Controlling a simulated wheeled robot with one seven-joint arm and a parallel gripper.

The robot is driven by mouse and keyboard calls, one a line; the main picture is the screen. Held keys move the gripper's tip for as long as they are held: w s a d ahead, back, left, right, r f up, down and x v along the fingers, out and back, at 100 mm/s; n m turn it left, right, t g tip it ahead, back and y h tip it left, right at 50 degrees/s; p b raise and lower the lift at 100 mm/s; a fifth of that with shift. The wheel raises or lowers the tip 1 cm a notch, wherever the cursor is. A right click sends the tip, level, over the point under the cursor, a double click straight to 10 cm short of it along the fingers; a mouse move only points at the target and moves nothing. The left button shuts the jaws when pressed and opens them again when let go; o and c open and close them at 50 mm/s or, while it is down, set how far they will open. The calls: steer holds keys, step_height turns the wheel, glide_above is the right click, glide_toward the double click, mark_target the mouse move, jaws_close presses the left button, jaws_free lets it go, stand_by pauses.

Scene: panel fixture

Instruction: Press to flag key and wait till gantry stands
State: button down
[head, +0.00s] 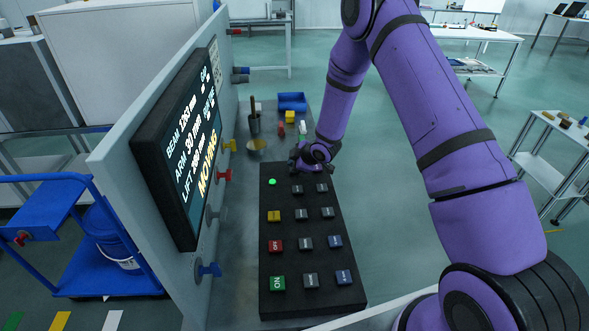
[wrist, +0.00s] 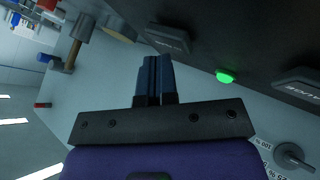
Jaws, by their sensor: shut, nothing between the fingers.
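The black key panel (head: 283,302) lies on the bench with rows of grey, yellow, red, blue and green keys. Their small labels are mostly unreadable, so I cannot tell which is the flag key. A green lamp (head: 272,182) glows at its far left corner and in the wrist view (wrist: 226,76). The display (head: 190,150) reads "MOVING" in yellow under lines for beam, arm and lift. My gripper (head: 306,163) is shut and empty at the panel's far end. In the wrist view its fingers (wrist: 153,62) point toward a dark key (wrist: 168,38); contact cannot be told. No gantry is identifiable.
The upright grey wall (head: 130,180) with coloured knobs borders the panel on the left. Open floor lies to the right.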

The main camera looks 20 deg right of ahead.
steer(key=shift+r, duration=3.1)
steer(key=s+d+r+m+h, duration=0.25)
steer(key=s+r, duration=0.25)
steer(key=r, duration=0.4)
steer(key=s+d+r+m+h, duration=0.1)
steer(key=s+d+r+m, duration=0.3)
steer(key=r, duration=0.6)
steer(key=s+d+r+m+h, duration=0.1)
steer(key=s+r+h, duration=0.1)
steer(key=s+r, duration=0.55)
steer(key=s+r+m+g, duration=0.1)
steer(key=s+r+m, duration=0.2)
steer(key=s, duration=1.1)
steer(key=s+r+m+g, duration=0.1)
steer(key=s+r+m, duration=0.3)
steer(key=s, duration=1.1)
step_height(320, 180, up, 3)
steer(key=shift+a+f+g+y, duration=0.1)
steer(key=shift+a+g+y, duration=0.1)
steer(key=shift+g+y, duration=0.25)
